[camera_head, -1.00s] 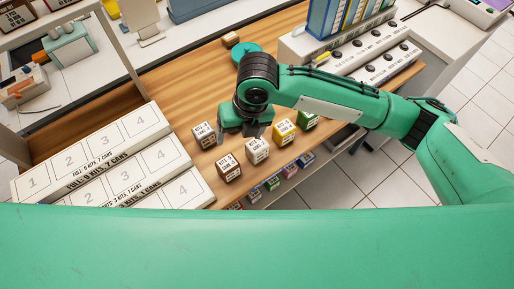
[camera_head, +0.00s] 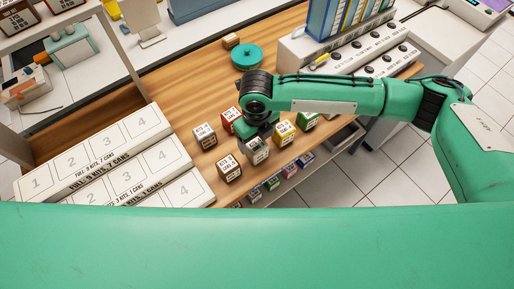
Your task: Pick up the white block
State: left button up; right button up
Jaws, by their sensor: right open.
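The white block (camera_head: 258,156), with dark print on its faces, sits on the wooden tabletop near the front edge in the head view. My right gripper (camera_head: 258,143) points down right over it, with its fingers at the block's upper part. The jaws are open. The gripper hides the block's top, and I cannot tell whether a finger touches it. My left gripper is not in view.
Printed blocks stand close around: red (camera_head: 231,117) behind, brown (camera_head: 229,169) in front, another brown-sided one (camera_head: 204,136) left, yellow (camera_head: 284,134) and green (camera_head: 306,121) right. White numbered trays (camera_head: 75,193) lie left. A teal round thing (camera_head: 247,57) is behind.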

aim_at(257, 145)
jog(key=f, duration=0.1)
jog(key=f+p, duration=0.1)
jog(key=f, duration=0.2)
jog(key=shift+s+f+p, duration=0.3)
jog(key=shift+s+p, duration=0.05)
jog(key=shift+s, duration=0.05)
jog(key=shift+f, duration=0.4)
jog(key=c, duration=1.1)
jog(key=shift+r, duration=0.1)
notch_tip(257, 145, up, 20)
jog(key=b, duration=0.2)
jog(key=shift+b, duration=0.35)
